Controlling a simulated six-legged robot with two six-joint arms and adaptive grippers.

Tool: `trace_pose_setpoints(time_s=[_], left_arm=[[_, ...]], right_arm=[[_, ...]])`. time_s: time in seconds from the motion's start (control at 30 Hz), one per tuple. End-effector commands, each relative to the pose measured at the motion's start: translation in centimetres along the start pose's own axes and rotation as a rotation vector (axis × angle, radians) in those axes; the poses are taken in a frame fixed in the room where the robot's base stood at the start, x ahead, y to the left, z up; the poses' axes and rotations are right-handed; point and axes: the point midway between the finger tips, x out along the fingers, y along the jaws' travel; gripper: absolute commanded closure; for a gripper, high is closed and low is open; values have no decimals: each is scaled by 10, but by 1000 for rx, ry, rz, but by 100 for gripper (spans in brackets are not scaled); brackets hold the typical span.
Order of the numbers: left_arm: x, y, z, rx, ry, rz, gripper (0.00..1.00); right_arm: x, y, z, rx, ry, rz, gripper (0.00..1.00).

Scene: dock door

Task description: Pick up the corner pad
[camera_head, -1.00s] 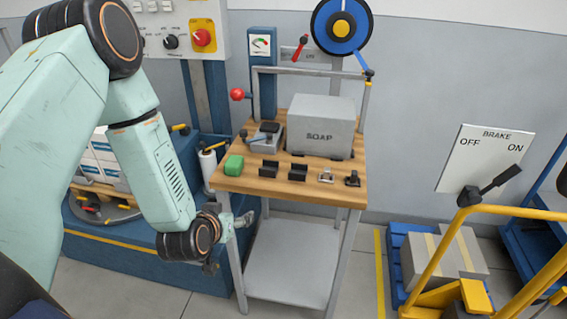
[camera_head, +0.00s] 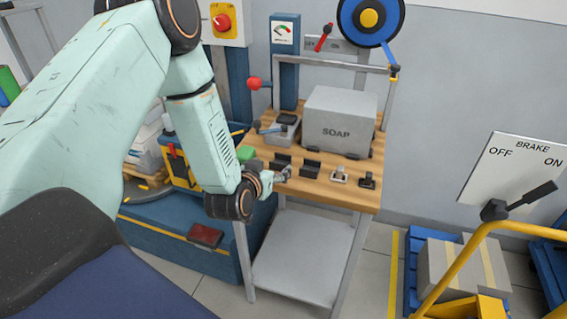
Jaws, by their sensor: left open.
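Two small black angled pieces, which look like corner pads, sit near the front edge of the wooden bench top (camera_head: 345,193). The left corner pad (camera_head: 281,162) is just beyond the fingers of my left gripper (camera_head: 284,174), and the right corner pad (camera_head: 310,169) is a little to the right of them. My left gripper is open at the bench's front edge, pointing right. I cannot tell whether it touches the left pad. My right gripper is not in view.
A grey box marked SOAP (camera_head: 340,121) stands behind the pads. Small metal clips (camera_head: 340,175) lie to their right. A red-knobbed lever (camera_head: 254,83) rises at the bench's left. A yellow-handled cart (camera_head: 450,270) stands at the right.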

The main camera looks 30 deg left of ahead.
Motion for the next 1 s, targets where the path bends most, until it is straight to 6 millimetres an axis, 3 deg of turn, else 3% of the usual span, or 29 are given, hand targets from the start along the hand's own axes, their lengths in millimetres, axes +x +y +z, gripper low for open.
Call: trace_pose_setpoints(time_s=[0.3,0.67,1.0], left_arm=[[43,8,3,1,1,2,26],[54,10,1,0,-1,2,26],[53,10,2,0,-1,2,54]], right_arm=[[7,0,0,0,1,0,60],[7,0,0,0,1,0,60],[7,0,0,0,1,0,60]])
